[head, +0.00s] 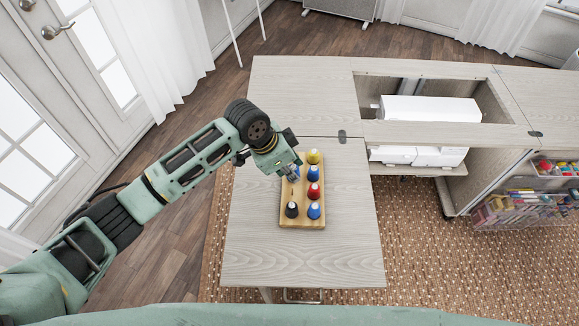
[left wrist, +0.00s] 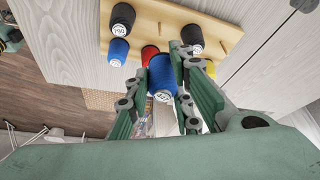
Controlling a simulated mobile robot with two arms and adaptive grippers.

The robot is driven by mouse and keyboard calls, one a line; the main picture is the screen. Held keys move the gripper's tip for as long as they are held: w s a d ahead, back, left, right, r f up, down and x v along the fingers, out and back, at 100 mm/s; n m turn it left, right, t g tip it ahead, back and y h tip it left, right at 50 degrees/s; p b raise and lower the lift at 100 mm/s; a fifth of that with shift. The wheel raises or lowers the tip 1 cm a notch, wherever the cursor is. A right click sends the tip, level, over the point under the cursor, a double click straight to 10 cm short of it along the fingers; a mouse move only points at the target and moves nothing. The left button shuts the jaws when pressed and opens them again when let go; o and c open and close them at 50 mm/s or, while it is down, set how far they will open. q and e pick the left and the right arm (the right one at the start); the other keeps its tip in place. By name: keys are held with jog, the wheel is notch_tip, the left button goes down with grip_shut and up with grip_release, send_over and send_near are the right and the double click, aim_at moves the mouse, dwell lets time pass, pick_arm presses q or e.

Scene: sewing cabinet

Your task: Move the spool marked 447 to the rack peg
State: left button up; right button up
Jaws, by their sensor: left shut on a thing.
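Bare peg tips (left wrist: 161,30) show on the rack in the wrist view. Whether the spool touches the rack is unclear. My right gripper is not in view.
A white machine (head: 430,109) sits in the cabinet opening behind.

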pick_arm(q)
notch_tip(320, 180, down, 4)
jog(key=b, duration=0.3)
jog(key=shift+a+f+b, duration=0.1)
jog(key=shift+b, duration=0.2)
jog(key=shift+r+p, duration=0.5)
jog(key=shift+p, duration=0.25)
jog(key=shift+g, duration=0.5)
jog(key=shift+p, duration=0.4)
jog(key=shift+f, duration=0.3)
jog(key=shift+f, duration=0.25)
